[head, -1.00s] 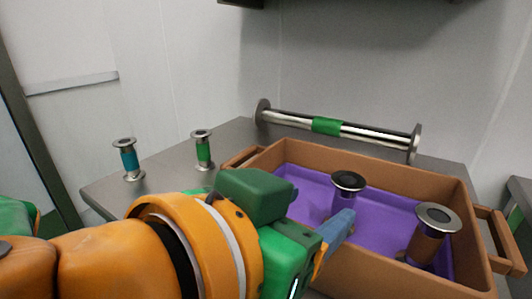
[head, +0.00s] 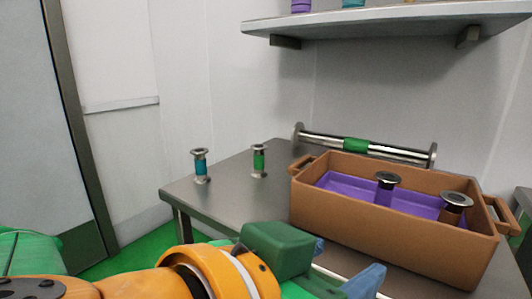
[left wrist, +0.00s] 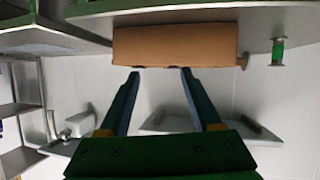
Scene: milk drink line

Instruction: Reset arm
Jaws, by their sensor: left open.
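My left gripper (head: 343,268) is at the bottom of the head view, in front of the brown crate (head: 385,222). Its blue fingers are apart with nothing between them. In the left wrist view, the open fingers (left wrist: 160,74) point toward the crate's outer wall (left wrist: 175,45), with a gap visible between the fingertips. My orange left arm comes in from the lower left. My right gripper is not in view.
The crate, with a purple inside, holds two flanged metal pieces (head: 387,182) (head: 454,207) on a metal table (head: 235,200). A teal-banded piece (head: 200,165), a green-banded piece (head: 259,160) and a long flanged pipe (head: 380,148) stand or lie beside it. A shelf (head: 390,23) hangs above.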

